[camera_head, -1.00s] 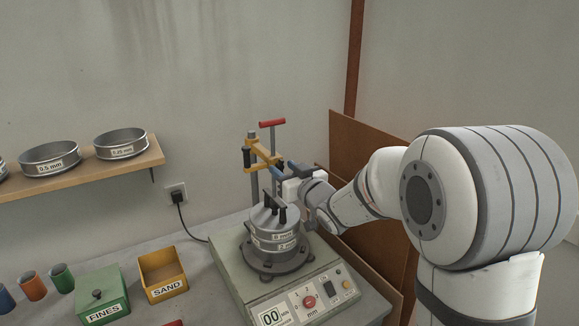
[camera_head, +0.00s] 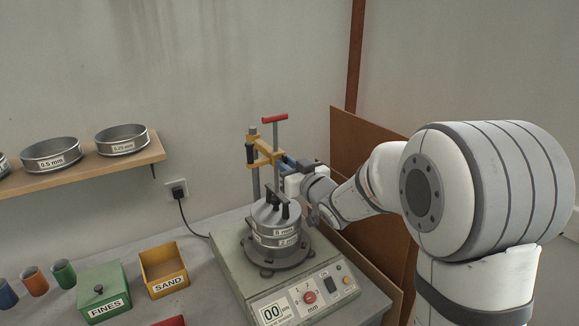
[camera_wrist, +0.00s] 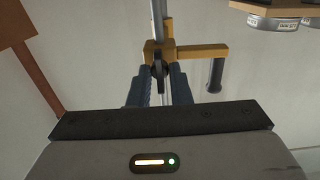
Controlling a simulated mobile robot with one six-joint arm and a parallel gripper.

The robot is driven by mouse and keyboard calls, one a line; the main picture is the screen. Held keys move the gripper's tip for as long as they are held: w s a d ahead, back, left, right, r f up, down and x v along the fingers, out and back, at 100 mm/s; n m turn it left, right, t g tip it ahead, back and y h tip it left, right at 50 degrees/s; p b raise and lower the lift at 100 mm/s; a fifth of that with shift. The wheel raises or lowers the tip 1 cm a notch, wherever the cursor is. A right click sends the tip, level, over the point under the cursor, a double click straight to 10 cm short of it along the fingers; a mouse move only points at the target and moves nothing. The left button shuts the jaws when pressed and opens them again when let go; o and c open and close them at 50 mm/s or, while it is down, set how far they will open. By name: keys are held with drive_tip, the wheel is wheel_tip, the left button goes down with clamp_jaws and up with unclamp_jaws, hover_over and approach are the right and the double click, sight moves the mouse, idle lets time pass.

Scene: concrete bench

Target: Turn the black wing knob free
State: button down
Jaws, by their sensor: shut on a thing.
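The black wing knob (camera_wrist: 158,70) sits on the yellow clamp bracket (camera_head: 266,150), which is fixed to a grey upright post. In the wrist view my gripper (camera_wrist: 159,78) has its two blue fingers on either side of the knob and is shut on it. In the head view my gripper (camera_head: 285,161) reaches the bracket from the right and hides the knob. The bracket also shows in the wrist view (camera_wrist: 205,51), with a black handle (camera_wrist: 215,75) hanging from its arm.
Below my gripper, a sieve stack (camera_head: 275,232) stands on the green-grey shaker (camera_head: 232,265). A red T-handle (camera_head: 274,118) tops a rod close by. A brown board (camera_head: 375,165) is behind my arm. A sieve shelf (camera_head: 80,172), green FINES box (camera_head: 104,290) and yellow SAND box (camera_head: 164,270) are left.

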drive_tip(key=shift+s+a+b, duration=0.1)
drive_tip(key=shift+a+b, duration=0.15)
drive_tip(key=shift+b, duration=0.2)
drive_tip(key=shift+a+r+n+b, duration=0.1)
drive_tip(key=shift+n+b, duration=4.35)
drive_tip(key=shift+b, duration=0.4)
drive_tip(key=shift+a+r+n+b, duration=0.1)
drive_tip(key=shift+n+b, duration=4.35)
drive_tip(key=shift+b, duration=0.4)
